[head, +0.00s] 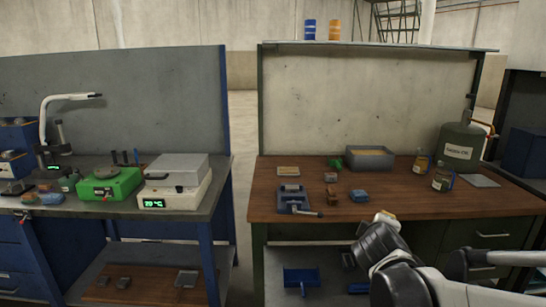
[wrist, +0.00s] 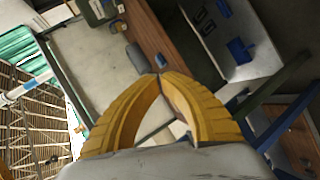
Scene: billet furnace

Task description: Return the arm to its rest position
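My arm (head: 385,262) reaches up from the lower right of the head view, in front of the wooden-topped bench. In the wrist view my gripper (wrist: 160,76) has two yellow fingers whose tips meet. Nothing shows held between them. In the head view only a small yellowish part shows at the arm's end, by the bench's front edge; I cannot tell there whether it touches the bench.
The wooden bench (head: 330,212) holds a grey tray (head: 370,158), a blue-grey device (head: 293,198), bottles and a green canister (head: 461,142). A left bench carries a green unit (head: 109,185) and a white heater (head: 174,195). An open gap separates the benches.

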